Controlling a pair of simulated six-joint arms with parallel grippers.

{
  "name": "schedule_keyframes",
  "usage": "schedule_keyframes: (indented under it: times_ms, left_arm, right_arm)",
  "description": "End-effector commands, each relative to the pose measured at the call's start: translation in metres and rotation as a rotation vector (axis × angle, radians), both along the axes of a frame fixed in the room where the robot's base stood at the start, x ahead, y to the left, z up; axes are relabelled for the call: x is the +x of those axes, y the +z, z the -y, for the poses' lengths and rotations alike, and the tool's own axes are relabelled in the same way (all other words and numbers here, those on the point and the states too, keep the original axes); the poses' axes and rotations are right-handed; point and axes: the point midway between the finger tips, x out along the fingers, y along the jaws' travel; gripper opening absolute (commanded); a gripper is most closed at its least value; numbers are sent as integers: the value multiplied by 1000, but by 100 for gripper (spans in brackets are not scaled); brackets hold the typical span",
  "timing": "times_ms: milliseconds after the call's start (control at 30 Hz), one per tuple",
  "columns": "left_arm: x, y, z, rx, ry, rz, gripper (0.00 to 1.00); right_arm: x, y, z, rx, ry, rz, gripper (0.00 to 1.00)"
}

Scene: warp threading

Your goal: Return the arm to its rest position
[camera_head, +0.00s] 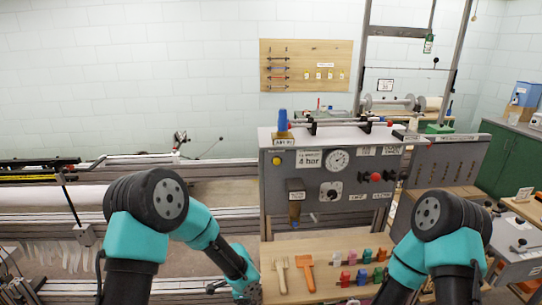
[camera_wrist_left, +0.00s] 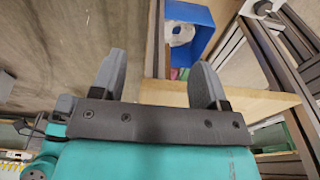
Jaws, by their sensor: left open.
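My left arm (camera_head: 205,228) bends at its elbow and reaches down to the bottom edge of the head view, left of the wooden bench top. The left gripper's fingertips are not visible there. In the left wrist view my left gripper (camera_wrist_left: 160,78) is open, its two dark fingers spread wide with nothing between them. My right arm (camera_head: 452,235) is bent at the lower right of the head view, and its gripper is out of frame.
A grey control panel (camera_head: 350,158) with a gauge stands behind the wooden bench top (camera_head: 335,246). Orange (camera_head: 307,268) and pale (camera_head: 282,270) tools and several coloured clips lie there. Metal loom rails (camera_head: 40,220) run at left. A blue bin (camera_wrist_left: 200,35) shows beyond the left fingers.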

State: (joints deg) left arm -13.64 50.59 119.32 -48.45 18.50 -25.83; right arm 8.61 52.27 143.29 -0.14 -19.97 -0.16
Motion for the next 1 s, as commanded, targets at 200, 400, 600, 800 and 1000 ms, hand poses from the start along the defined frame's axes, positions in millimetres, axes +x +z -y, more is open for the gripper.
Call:
schedule_keyframes:
  times_ms: [200,400,600,800,1000]
  left_arm:
    - [-56,-32,-50,-204,560,-132,68]
    - [-136,-70,-101,-281,1152,-262,68]
    - [-199,-88,-135,-260,1563,-319,68]
    - [-210,-89,-141,-252,1637,-323,68]
    - [-209,-89,-140,-253,1633,-323,68]
  right_arm:
    - [0,0,0,0,0,0,60]
    - [0,0,0,0,0,0,60]
    - [0,0,0,0,0,0,60]
    - [0,0,0,0,0,0,60]
    - [0,0,0,0,0,0,60]
